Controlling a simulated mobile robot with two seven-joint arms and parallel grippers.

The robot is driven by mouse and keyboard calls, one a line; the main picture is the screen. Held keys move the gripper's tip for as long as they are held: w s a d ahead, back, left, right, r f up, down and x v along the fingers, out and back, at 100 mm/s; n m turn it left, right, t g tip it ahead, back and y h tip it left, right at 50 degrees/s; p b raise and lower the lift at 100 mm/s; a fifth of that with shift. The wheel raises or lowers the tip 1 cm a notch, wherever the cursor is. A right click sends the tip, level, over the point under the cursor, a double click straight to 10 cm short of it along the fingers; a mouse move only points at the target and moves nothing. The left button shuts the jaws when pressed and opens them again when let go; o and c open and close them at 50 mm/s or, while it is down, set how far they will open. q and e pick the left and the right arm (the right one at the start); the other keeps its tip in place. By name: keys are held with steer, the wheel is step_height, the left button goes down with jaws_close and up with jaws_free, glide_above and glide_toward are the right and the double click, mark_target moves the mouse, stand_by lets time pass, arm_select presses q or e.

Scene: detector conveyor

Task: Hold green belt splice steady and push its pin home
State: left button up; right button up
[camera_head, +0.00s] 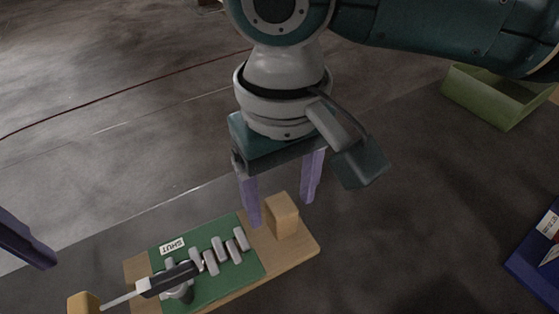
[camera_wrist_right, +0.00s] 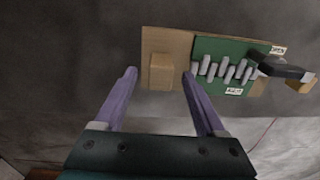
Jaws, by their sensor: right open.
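The green belt splice (camera_head: 248,268) lies on a wooden board (camera_head: 305,252), with several grey metal lugs in a row along it. At its left end a dark bar (camera_head: 178,277) with a pale thin rod lies across it; it also shows in the right wrist view (camera_wrist_right: 285,69). I cannot tell how deep the pin sits. My right gripper (camera_head: 281,211) is open and empty. Its purple fingers appear either side of the board's right wooden block (camera_head: 284,218), above it or nearly so; exact height is unclear. Only part of my left gripper (camera_head: 28,240) shows at the left edge.
A "SHUT" label (camera_head: 172,246) is on the green. A green open bin (camera_head: 490,97) is at the upper right, a blue tray (camera_head: 535,262) at the right edge. The floor between is clear.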

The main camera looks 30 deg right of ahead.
steer(key=shift+f, duration=1.4)
jaws_close()
stand_by(0.4)
